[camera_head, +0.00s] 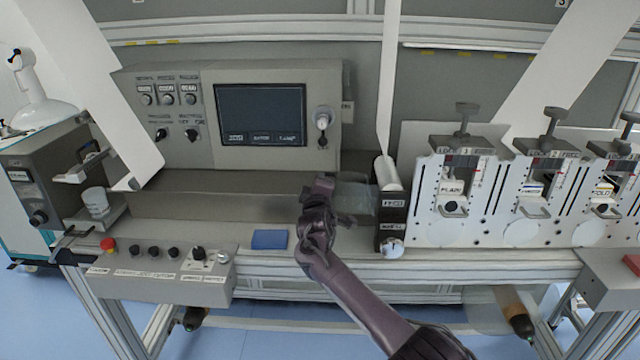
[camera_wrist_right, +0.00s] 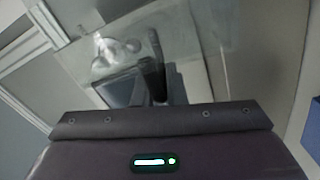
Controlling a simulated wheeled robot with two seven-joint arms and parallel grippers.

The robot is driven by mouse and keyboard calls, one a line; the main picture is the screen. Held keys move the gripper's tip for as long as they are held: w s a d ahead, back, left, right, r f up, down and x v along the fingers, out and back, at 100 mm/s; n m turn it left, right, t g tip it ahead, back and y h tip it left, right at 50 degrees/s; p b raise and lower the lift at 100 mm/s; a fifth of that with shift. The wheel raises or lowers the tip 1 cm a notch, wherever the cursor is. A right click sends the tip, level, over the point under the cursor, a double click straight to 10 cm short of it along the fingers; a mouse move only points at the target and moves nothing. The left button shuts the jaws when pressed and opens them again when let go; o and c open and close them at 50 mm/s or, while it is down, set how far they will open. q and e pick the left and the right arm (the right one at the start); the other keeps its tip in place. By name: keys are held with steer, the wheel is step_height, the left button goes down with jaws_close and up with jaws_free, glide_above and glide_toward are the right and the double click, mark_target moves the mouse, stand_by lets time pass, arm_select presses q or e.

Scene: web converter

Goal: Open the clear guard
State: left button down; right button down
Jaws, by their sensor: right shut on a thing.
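The clear guard (camera_head: 356,198) is a see-through panel on the machine bed, just left of the white roller. Its outline is faint and its exact tilt is hard to tell. My right gripper (camera_head: 322,188) is at the guard's left side and is shut on it. In the right wrist view the clear guard (camera_wrist_right: 207,38) spreads as a pale sheet in front of the camera, with a dark upright part against it. The gripped spot is largely hidden by the gripper. My left gripper is not in view.
A white roller (camera_head: 387,172) with a rising web stands right of the guard, above a black labelled block (camera_head: 391,213). A screen panel (camera_head: 262,115) stands behind. A blue block (camera_head: 270,239) lies on the front ledge. A button box with a red button (camera_head: 108,244) is at lower left.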

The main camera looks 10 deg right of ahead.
steer(key=c, duration=1.5)
jaws_free()
steer(key=v, duration=0.8)
